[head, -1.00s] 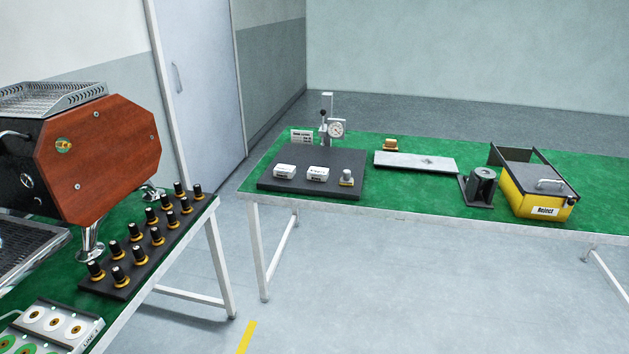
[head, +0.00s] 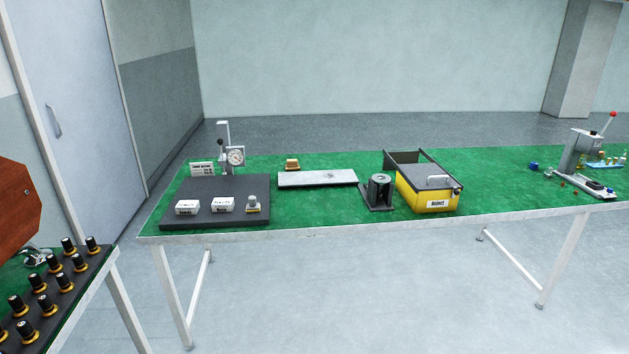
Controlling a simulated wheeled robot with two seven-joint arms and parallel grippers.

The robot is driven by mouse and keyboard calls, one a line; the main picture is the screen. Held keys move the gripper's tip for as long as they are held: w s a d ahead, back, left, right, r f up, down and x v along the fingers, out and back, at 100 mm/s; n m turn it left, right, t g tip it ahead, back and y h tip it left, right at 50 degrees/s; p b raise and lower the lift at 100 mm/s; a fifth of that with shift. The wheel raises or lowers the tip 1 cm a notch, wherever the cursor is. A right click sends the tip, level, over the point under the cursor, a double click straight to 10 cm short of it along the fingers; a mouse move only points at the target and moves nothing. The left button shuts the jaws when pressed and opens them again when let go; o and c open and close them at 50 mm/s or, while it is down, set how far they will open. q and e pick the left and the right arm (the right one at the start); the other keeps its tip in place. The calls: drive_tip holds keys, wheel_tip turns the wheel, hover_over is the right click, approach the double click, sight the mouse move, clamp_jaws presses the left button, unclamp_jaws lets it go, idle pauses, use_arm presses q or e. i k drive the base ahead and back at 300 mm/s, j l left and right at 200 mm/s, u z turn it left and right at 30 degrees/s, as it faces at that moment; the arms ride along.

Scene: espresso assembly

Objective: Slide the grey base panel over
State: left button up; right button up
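The grey base panel (head: 318,178) lies flat on the green top of the far table, near its middle. It is a long, thin, light grey plate. It sits between the dark inspection plate on its left and a black stand on its right. Nothing covers it in the head view. Neither of my grippers shows in the head view.
The dark plate (head: 222,190) carries a dial gauge (head: 236,156) and small labelled blocks. A black stand (head: 378,192) and a yellow reject box (head: 428,190) are to the right. A small tan block (head: 292,164) lies behind the panel. A lever press (head: 578,160) stands far right. Open floor lies in front.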

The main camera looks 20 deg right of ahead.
sight(337, 176)
drive_tip(key=i+l+u, duration=0.2)
drive_tip(key=i+l, duration=0.2)
drive_tip(key=l, duration=0.25)
drive_tip(key=i+l, duration=0.2)
drive_tip(key=l, duration=0.15)
drive_tip(key=i+l+u, duration=0.15)
drive_tip(key=l, duration=0.2)
drive_tip(key=i, duration=0.05)
